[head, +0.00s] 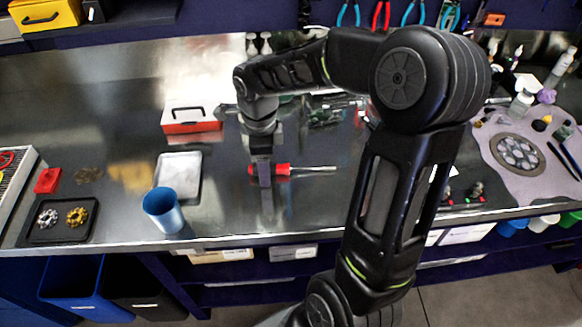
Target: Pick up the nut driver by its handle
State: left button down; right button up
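The nut driver has a red handle (284,169) and a thin metal shaft that points right. It lies on or just above the metal bench top in the middle of the head view. My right gripper (264,173) reaches down over the left part of the handle, with red showing on both sides of the near finger. The far finger is hidden, so I cannot tell whether the gripper is closed on the handle. My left gripper is not in view.
A blue cup (165,212) and a pale tray (179,178) stand to the left. A red and white box (192,117) is behind. A black tray (60,220) with small gears is far left. A grey mat (490,150) with bottles is at right. My arm hides part of the bench.

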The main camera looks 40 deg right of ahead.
grip_shut()
dwell(0.6)
